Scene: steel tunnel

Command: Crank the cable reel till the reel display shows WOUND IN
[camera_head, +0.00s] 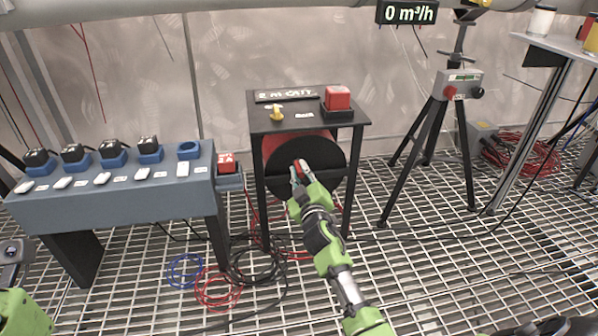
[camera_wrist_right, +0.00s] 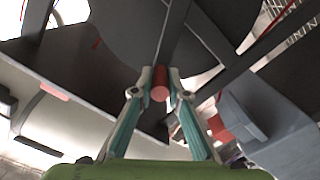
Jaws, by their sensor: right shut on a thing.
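The cable reel (camera_head: 315,158) is a dark round drum with red behind it, mounted under a small black stand. Its display (camera_head: 286,96) lies on the stand top and seems to read 2 m OUT; the letters are hard to make out. My right gripper (camera_head: 300,174) is at the drum's front face. In the right wrist view my right gripper (camera_wrist_right: 160,84) is shut on the red crank handle (camera_wrist_right: 159,92), with a fingertip on each side of it. A dark crank arm (camera_wrist_right: 172,42) runs up from the handle. Only part of my left arm shows at the lower left.
A red button box (camera_head: 338,98) and a yellow knob (camera_head: 277,113) are on the stand top. A grey bench (camera_head: 120,200) with several blue-based devices stands left. A tripod (camera_head: 440,125) stands right. Loose cables (camera_head: 218,288) lie on the grating floor below the reel.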

